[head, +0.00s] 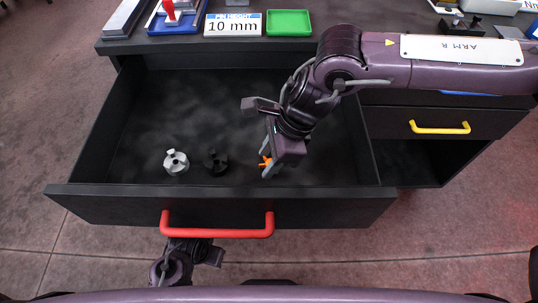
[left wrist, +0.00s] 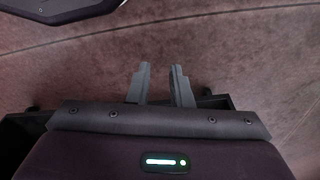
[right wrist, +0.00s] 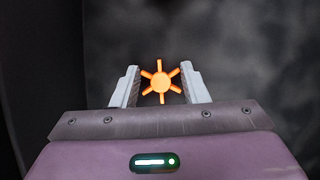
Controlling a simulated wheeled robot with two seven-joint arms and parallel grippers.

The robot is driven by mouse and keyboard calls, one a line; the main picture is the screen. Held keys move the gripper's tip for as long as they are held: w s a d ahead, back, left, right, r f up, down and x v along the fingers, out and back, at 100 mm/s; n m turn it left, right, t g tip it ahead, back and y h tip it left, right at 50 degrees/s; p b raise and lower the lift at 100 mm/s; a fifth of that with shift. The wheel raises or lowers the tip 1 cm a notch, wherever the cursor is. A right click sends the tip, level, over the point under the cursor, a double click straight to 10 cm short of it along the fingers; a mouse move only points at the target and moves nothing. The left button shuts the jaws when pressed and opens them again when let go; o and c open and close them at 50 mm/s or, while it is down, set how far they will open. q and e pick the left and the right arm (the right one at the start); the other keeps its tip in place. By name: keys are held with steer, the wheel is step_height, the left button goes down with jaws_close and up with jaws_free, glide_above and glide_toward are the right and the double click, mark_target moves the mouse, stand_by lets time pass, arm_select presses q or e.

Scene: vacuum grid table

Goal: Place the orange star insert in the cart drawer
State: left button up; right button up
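The orange star insert (head: 265,161) is inside the open cart drawer (head: 130,105), low down at its front right. My right gripper (head: 269,158) reaches down into the drawer around it. In the right wrist view the star insert (right wrist: 160,82) sits between the two fingers (right wrist: 160,84), its ray tips against or very close to the finger pads. Whether it touches the drawer floor is hard to tell. My left gripper (left wrist: 161,82) is empty, its fingers a little apart, below the front of the drawer.
A grey insert (head: 176,161) and a black insert (head: 216,161) stand on the drawer floor to the left of the star. The red handle (head: 217,226) is on the drawer front. A green tray (head: 289,23) and a 10 mm sign (head: 233,25) are on the tabletop.

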steer(key=o, duration=0.4)
steer(key=shift+c, duration=0.2)
arm_select(q)
steer(key=shift+w+r, duration=0.1)
steer(key=shift+r, duration=0.05)
arm_select(e)
steer(key=shift+r, duration=0.15)
arm_select(q)
steer(key=f, duration=0.2)
steer(key=f+p, duration=0.1)
steer(key=shift+a+f, duration=0.3)
steer(key=shift+f, duration=0.1)
arm_select(e)
steer(key=v, duration=1.2)
arm_select(q)
steer(key=shift+w+r, duration=0.1)
steer(key=shift+w, duration=0.05)
